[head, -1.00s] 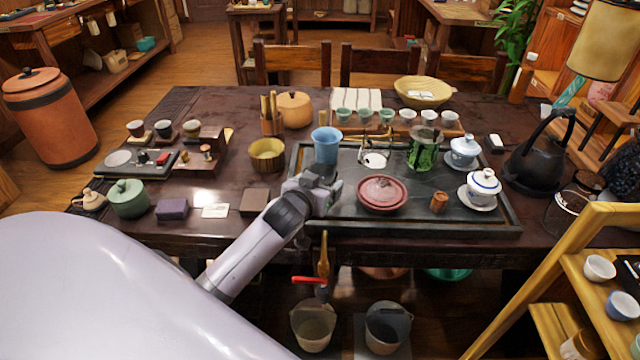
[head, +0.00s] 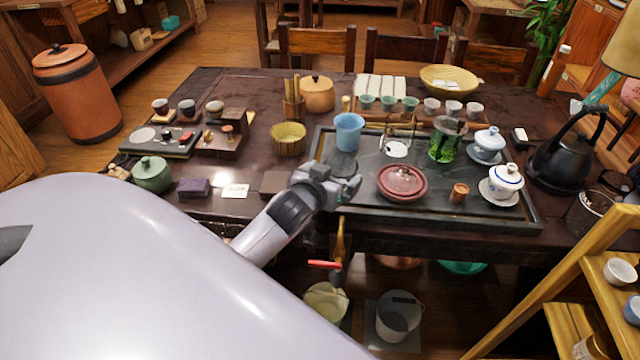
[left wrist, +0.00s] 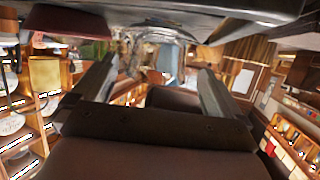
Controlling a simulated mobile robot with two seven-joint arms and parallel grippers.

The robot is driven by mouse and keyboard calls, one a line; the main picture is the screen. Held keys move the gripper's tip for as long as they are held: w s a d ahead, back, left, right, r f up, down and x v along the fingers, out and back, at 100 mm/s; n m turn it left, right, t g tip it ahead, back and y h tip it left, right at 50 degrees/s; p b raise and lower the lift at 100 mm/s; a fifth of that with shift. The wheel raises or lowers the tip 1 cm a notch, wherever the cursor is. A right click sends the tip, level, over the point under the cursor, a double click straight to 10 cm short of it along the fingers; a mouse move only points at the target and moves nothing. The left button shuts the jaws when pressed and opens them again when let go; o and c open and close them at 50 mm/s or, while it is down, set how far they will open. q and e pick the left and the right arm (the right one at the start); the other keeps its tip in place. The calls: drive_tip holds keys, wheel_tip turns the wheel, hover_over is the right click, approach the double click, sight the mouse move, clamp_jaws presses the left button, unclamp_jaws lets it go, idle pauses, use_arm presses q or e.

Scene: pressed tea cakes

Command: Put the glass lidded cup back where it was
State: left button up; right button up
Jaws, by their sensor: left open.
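The glass lidded cup (head: 447,140), clear with bright green contents, stands upright toward the back right of the dark tea tray (head: 480,218). My left gripper (head: 352,187) is over the tray's front left edge, well apart from the cup, to its left and nearer to me. In the left wrist view the two fingers (left wrist: 155,85) are spread with nothing between them. A green patch at the upper left there may be the cup; I cannot be sure. My right gripper is not in view.
A blue cup (head: 349,132) stands behind my left gripper. The tray's front middle is fairly clear.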

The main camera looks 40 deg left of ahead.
use_arm(q)
drive_tip(key=v, duration=0.7)
drive_tip(key=s+d+f+m+h, duration=0.1)
drive_tip(key=s+d+f, duration=0.1)
drive_tip(key=f, duration=0.1)
drive_tip(key=s+d+f+m+g+h, duration=0.1)
drive_tip(key=s+d+f, duration=0.1)
drive_tip(key=f, duration=0.1)
drive_tip(key=s+d+f+h, duration=0.1)
drive_tip(key=s+d+f, duration=0.1)
drive_tip(key=f, duration=0.1)
drive_tip(key=shift+s+f+m, duration=0.2)
drive_tip(key=shift+f+m, duration=0.15)
drive_tip(key=shift+m, duration=0.05)
drive_tip(key=s+d+f+m+g+h+p, duration=0.1)
drive_tip(key=s+d+f+m+g+h, duration=0.1)
drive_tip(key=s+d+f, duration=0.3)
drive_tip(key=shift+s+d+f, duration=0.4)
drive_tip(key=shift+s+f, duration=0.45)
drive_tip(key=shift+s, duration=1.25)
